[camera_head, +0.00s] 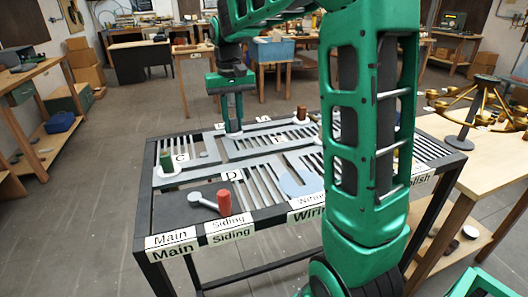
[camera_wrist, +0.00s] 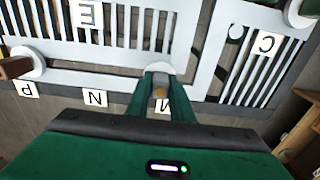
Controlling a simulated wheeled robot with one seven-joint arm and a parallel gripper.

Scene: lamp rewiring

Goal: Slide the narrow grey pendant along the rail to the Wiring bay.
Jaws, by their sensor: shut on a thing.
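My gripper (camera_head: 233,127) reaches down to the far side of the slotted rail table (camera_head: 262,213). In the wrist view its fingers (camera_wrist: 160,98) are shut on a narrow grey pendant (camera_wrist: 160,91), with a yellowish patch on it. The pendant stands on a pale round base (camera_wrist: 158,68) at the rail's edge. In the head view my fingers mostly hide the pendant. The Wiring bay's label (camera_head: 308,215) is on the table's front edge, partly behind my arm. A light blue patch (camera_head: 297,184) lies just behind it.
A green pendant (camera_head: 165,161) stands near plate C at the left.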

